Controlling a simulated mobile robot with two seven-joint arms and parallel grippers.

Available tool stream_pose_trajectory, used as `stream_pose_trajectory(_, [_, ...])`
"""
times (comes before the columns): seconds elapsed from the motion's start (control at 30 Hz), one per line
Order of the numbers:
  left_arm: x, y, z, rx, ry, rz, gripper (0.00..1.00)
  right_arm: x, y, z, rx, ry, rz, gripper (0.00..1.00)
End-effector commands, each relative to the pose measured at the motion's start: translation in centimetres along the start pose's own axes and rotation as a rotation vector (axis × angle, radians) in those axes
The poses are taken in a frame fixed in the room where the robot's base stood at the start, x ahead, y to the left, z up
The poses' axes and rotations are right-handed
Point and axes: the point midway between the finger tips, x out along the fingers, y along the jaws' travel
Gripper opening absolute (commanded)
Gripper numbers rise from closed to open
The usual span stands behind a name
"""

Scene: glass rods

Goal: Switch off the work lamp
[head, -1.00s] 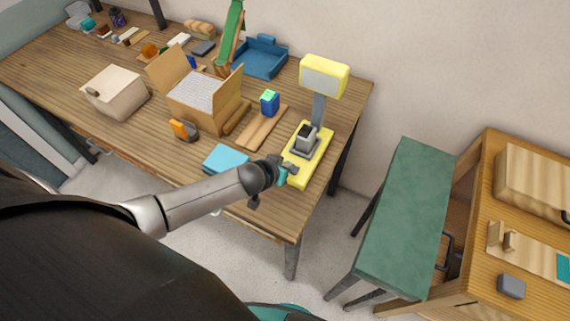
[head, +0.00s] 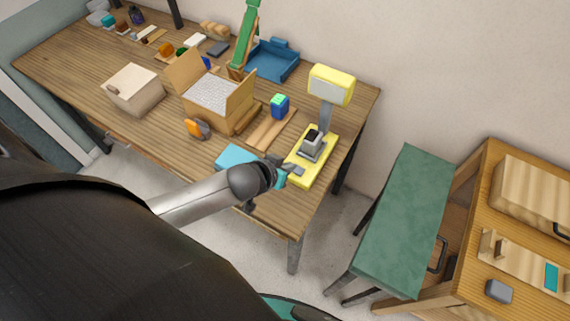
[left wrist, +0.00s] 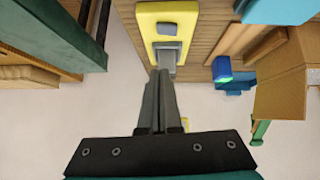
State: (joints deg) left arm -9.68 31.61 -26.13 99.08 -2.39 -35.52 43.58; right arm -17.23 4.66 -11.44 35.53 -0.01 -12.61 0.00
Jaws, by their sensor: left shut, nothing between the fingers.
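The work lamp (head: 331,86) has a yellow head on a grey post and a yellow base (head: 304,172). It stands upright near the right end of the wooden table. A grey block with a dark top (head: 313,140) sits on its base. My left gripper (head: 296,170) is shut and empty, at the near side of the lamp base. In the left wrist view the shut fingers (left wrist: 160,85) point at the yellow base (left wrist: 168,12) and its grey block (left wrist: 166,52). I cannot tell whether they touch it. My right gripper is not in view.
A light blue block (head: 234,158) lies left of the lamp, by my left forearm. Wooden boards (head: 268,131), a blue block with a green top (head: 280,104) and a cardboard box (head: 238,104) stand beyond. A green bench (head: 404,220) stands right of the table.

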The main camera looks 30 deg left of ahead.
Motion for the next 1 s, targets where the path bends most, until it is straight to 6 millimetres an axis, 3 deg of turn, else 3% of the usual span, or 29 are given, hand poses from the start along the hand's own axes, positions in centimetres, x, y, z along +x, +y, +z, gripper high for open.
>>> stream_pose_trajectory(0.23, [-2.0, 0.2, 0.1, 0.002, -0.001, -0.001, 0.00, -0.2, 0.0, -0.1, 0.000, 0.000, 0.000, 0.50])
stream_pose_trajectory(1.0, [-2.7, 0.9, 0.2, 0.003, -0.013, -0.005, 0.00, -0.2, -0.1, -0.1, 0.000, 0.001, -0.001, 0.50])
